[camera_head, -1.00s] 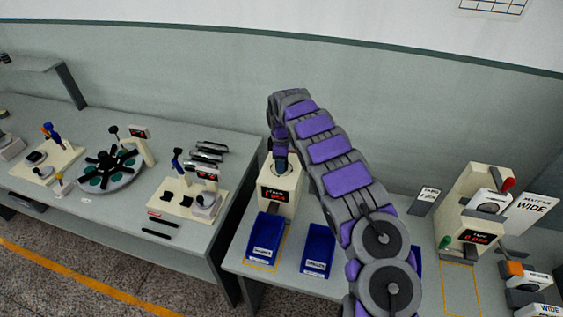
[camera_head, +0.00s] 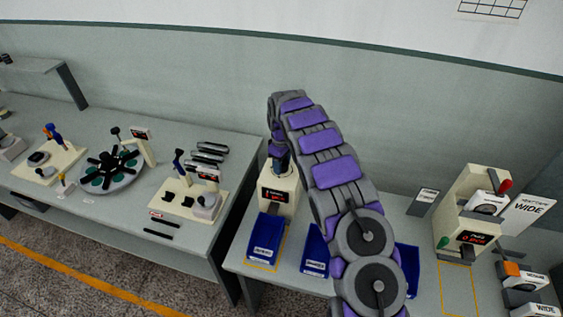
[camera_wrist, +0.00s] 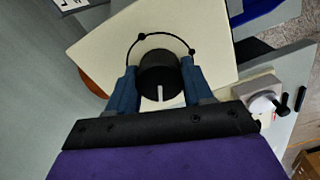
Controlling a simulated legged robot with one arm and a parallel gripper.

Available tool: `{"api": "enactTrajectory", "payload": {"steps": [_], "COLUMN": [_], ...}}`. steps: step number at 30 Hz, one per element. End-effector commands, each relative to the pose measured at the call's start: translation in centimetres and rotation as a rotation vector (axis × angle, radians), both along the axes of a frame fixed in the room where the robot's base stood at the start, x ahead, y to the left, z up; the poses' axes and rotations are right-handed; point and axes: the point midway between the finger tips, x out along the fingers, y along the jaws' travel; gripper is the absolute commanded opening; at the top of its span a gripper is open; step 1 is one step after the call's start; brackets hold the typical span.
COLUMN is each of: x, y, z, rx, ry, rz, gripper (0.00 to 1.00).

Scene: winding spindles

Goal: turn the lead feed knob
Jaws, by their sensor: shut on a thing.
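The lead feed knob (camera_wrist: 158,72) is a black round knob with a white pointer line, on a cream panel (camera_wrist: 205,45) in the wrist view. A thin black arc with small dots runs around its far side. My gripper (camera_wrist: 160,80) has its two blue fingers on either side of the knob and is shut on it. The white line points toward my palm. In the head view, my arm reaches over to the cream machine (camera_head: 277,195) with a red display, and my gripper (camera_head: 279,160) is at its top. The knob is hidden there.
Blue bins (camera_head: 264,238) and (camera_head: 314,250) stand in front of the machine. Another cream machine (camera_head: 468,212) with red and green handles stands right. The left table holds a round turntable (camera_head: 112,180) and several tools. In the wrist view, a grey-white device (camera_wrist: 272,97) sits at the right.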

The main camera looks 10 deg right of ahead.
Motion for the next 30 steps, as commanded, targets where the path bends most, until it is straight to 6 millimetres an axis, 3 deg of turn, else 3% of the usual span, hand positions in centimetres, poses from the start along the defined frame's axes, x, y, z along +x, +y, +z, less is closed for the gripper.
{"api": "enactTrajectory", "payload": {"steps": [30], "x": [0.2], "y": [0.1], "z": [0.23], "rx": [0.001], "ry": [-0.007], "rz": [-0.921], "gripper": [0.2]}}
